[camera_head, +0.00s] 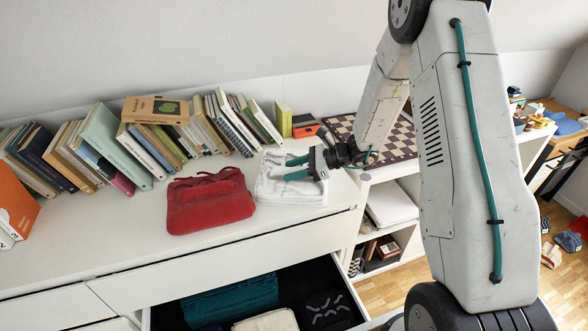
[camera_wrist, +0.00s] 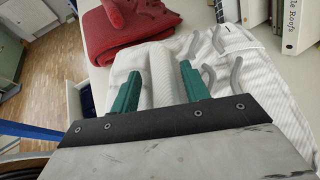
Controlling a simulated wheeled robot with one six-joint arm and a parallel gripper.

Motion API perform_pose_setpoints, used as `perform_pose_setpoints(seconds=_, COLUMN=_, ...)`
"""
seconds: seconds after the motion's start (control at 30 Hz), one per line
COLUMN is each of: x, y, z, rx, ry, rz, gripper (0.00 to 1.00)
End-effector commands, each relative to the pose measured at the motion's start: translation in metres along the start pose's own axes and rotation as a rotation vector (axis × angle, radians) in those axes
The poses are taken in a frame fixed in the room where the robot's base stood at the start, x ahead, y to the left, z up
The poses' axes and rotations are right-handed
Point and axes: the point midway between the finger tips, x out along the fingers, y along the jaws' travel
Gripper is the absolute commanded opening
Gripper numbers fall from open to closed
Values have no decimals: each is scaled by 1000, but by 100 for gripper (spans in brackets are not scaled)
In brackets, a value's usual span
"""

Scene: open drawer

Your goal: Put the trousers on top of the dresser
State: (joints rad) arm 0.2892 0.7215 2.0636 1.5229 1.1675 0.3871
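A white, finely striped folded garment with grey cords, seemingly the trousers (camera_head: 283,192), lies on top of the white dresser (camera_head: 110,240), near its right end. It also shows in the wrist view (camera_wrist: 245,75). My gripper (camera_head: 297,168) is low over it, reaching in from the right. Its two teal fingers (camera_wrist: 162,85) stand apart, with a raised roll of the white cloth between them. Gaps seem to show beside the roll, so it does not look clamped. The fingertips' contact with the cloth is unclear.
A red folded garment (camera_head: 208,203) lies just left of the white one. A row of books (camera_head: 150,145) stands behind. The dresser's top drawer (camera_head: 355,297) is open below, holding teal, cream and dark folded clothes. A checkered board (camera_head: 400,140) and shelf unit are at right.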

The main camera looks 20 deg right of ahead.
Motion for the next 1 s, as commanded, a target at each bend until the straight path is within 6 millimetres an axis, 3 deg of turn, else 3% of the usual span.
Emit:
perform_pose_setpoints(seconds=0.27, x=-1, y=0, z=2, rx=-1, ry=0, rz=0, gripper=45)
perform_pose_setpoints(seconds=0.37, x=-9, y=0, z=3, rx=-2, ry=0, rz=-1, gripper=45)
perform_pose_setpoints(seconds=0.8, x=-97, y=0, z=2, rx=-1, ry=0, rz=-3, gripper=45)
perform_pose_setpoints(seconds=1.0, x=-118, y=0, z=3, rx=-2, ry=0, rz=-1, gripper=45)
